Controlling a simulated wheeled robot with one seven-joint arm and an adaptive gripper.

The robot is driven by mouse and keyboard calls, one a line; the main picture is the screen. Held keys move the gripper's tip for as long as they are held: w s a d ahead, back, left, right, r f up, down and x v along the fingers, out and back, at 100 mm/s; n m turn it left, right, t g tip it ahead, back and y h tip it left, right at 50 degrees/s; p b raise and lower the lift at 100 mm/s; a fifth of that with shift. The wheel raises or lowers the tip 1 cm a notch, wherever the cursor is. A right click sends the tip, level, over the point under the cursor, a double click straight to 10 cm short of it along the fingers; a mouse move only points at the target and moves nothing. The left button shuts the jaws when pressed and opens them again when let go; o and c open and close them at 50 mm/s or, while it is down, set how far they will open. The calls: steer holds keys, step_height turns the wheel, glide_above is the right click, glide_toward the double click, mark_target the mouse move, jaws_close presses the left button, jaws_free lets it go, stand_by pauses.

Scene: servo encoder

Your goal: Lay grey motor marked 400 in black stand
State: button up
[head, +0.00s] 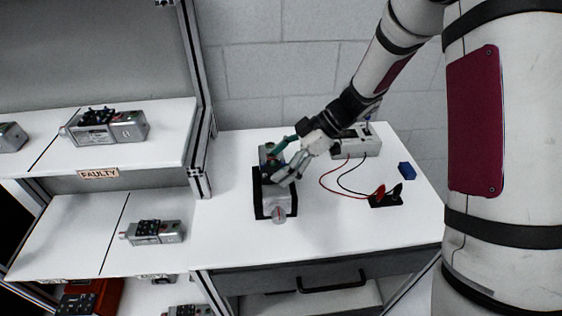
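A grey motor (277,201) is in the black stand (258,205) on the white worktop, with its round end toward the front. I cannot read any mark on it. My gripper (277,167) reaches in from the upper right and is at the motor's rear part, with one finger toward its right side. The gripper hides part of the motor and the stand. I cannot tell whether the fingers are closed on the motor or apart from it.
A grey instrument box (362,142) stands behind, with red and black leads running to a black block (385,200). A blue block (407,170) is at the right. Shelves at left hold similar motors (106,128), (155,232) and a "FAULTY" label (99,173). The worktop's front right is clear.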

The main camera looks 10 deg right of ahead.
steer(key=shift+f, duration=0.15)
steer(key=shift+d, duration=0.1)
steer(key=v, duration=1.2)
